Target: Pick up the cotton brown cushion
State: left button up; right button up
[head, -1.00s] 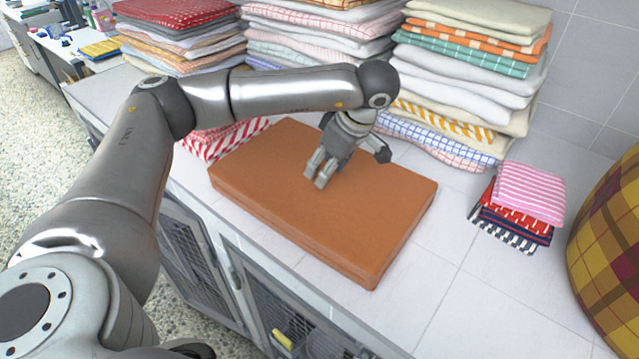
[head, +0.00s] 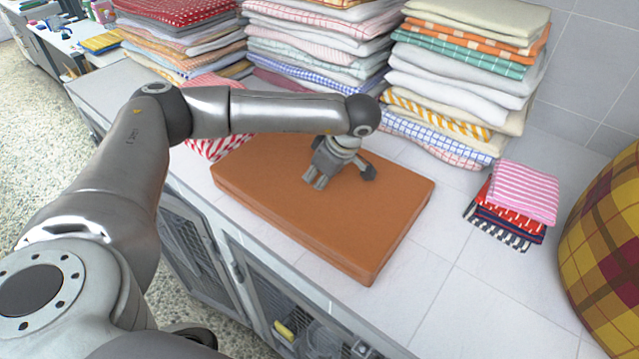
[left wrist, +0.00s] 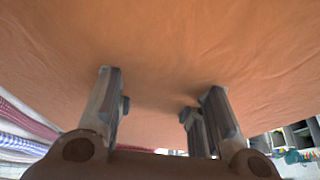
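The brown cushion (head: 350,215) lies flat on the white tiled counter, and its brown surface (left wrist: 160,50) fills most of the left wrist view. My left gripper (head: 316,181) is over the cushion's top, its fingers pointing down at the surface. In the left wrist view the fingers of my left gripper (left wrist: 162,95) stand apart with nothing between them, their tips at or very near the cushion. I cannot tell if they touch it. My right gripper is not in view.
Tall stacks of folded towels (head: 465,75) stand behind the cushion. A small pile of folded cloths (head: 515,205) and a plaid rounded object (head: 610,250) are at the right. Wire-doored kennels (head: 290,310) lie below the counter's front edge.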

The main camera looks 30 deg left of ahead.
pick_arm(q)
grip_shut()
jog(key=shift+r, duration=0.1)
